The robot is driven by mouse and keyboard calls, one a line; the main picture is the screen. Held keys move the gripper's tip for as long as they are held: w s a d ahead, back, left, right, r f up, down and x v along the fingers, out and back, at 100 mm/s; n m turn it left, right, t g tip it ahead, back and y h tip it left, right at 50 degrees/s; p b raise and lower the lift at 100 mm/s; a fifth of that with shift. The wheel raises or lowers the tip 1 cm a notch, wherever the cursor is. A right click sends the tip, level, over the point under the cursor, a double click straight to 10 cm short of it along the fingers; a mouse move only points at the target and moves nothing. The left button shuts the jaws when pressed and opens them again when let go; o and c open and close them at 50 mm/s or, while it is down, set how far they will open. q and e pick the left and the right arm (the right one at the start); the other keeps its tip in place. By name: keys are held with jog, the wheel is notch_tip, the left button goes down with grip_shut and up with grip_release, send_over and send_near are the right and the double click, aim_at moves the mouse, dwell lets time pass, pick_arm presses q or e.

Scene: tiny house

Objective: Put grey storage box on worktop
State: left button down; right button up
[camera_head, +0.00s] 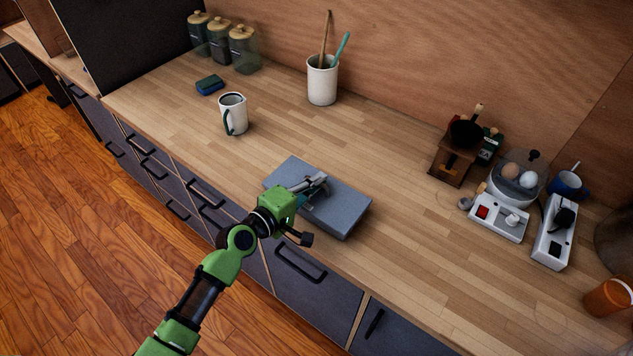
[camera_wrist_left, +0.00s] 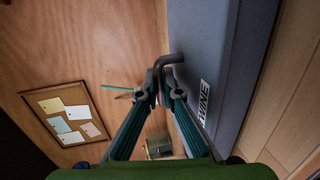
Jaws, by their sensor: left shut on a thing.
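The grey storage box (camera_head: 338,207) is flat and lies at the front edge of the wooden worktop (camera_head: 300,128). In the left wrist view the left gripper's fingertips (camera_wrist_left: 166,72) meet at a dark curved handle beside the box. Whether the box rests fully on the worktop is hard to tell. My right gripper is not in view.
A white mug (camera_head: 233,114) and a blue-green sponge (camera_head: 210,85) stand left of the box. A utensil cup (camera_head: 322,80) is behind. A coffee grinder (camera_head: 455,152), an egg cooker (camera_head: 514,187) and a power strip (camera_head: 554,232) are at right. Worktop around the box is clear.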

pick_arm(q)
jog(key=shift+a, duration=0.1)
jog(key=shift+f, duration=0.1)
jog(key=c, duration=2.2)
grip_release()
jog(key=shift+c, duration=0.2)
jog(key=shift+f, duration=0.1)
